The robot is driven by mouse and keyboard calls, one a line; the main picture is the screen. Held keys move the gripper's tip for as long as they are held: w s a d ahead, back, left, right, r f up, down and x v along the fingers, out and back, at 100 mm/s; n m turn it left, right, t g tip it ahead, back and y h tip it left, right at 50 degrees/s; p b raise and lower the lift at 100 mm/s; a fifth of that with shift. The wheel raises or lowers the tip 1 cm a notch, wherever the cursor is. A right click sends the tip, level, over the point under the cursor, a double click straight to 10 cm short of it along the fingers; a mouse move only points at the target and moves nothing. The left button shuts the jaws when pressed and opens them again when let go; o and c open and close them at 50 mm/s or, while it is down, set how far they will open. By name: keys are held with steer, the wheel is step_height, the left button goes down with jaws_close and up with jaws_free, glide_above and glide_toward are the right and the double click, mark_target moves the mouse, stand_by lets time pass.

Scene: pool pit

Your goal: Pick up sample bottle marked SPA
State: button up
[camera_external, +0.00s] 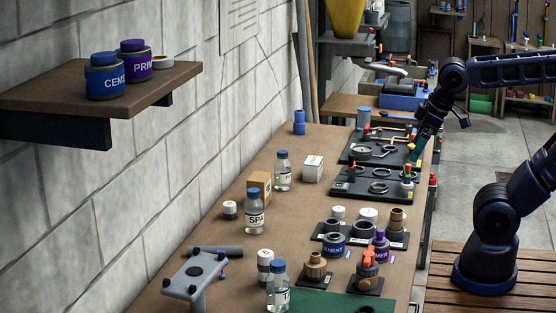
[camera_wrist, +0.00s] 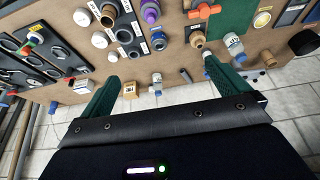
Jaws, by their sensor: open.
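The sample bottle marked SPA (camera_external: 254,217) is clear with a blue cap and stands upright on the brown workbench (camera_external: 222,262). A bottle beside the cardboard box in the wrist view (camera_wrist: 157,86) appears to be the same one; its label is not readable there. My gripper (camera_external: 416,147) is over the bench's right side, beyond the SPA bottle and apart from it. In the wrist view my gripper's green fingers (camera_wrist: 160,69) are wide apart with nothing held between them.
Other blue-capped bottles stand behind (camera_external: 283,172) and in front (camera_external: 278,292) of the SPA bottle. A cardboard box (camera_external: 259,184) is close behind it. A grey stand (camera_external: 195,276), fittings and cans (camera_external: 333,246) crowd the front. Dark tool boards (camera_external: 350,186) lie farther back.

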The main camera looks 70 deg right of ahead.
steer(key=c, duration=0.9)
